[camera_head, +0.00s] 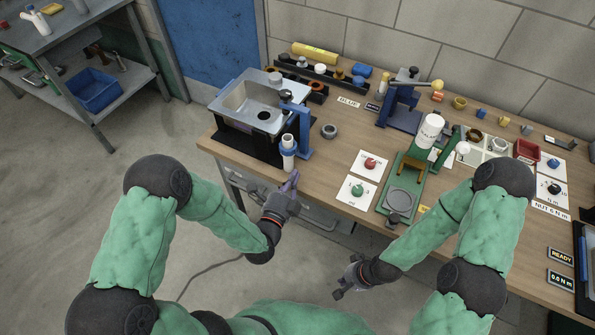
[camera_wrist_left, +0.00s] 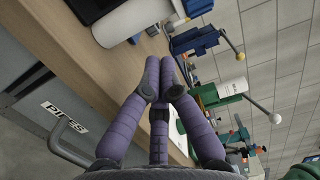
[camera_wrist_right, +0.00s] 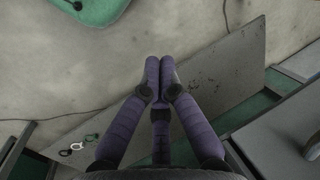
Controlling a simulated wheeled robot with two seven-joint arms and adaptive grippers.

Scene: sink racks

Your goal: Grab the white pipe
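The white pipe (camera_head: 288,152) stands upright at the front edge of the workbench, beside a blue stand (camera_head: 303,130) and in front of the sink. My left gripper (camera_head: 293,177) is just below and in front of the pipe, apart from it. In the left wrist view its fingers (camera_wrist_left: 167,66) are together with nothing visible between them. My right gripper (camera_head: 340,291) is low in front of the bench. Its fingers (camera_wrist_right: 160,66) are also together and empty in the right wrist view.
The metal sink (camera_head: 247,95) is behind the pipe. A grey ring (camera_head: 329,131) lies right of the blue stand. Red and green valve cards and a green fixture with a white canister (camera_head: 430,131) are further right. The bench front has a drawer handle (camera_wrist_left: 62,150).

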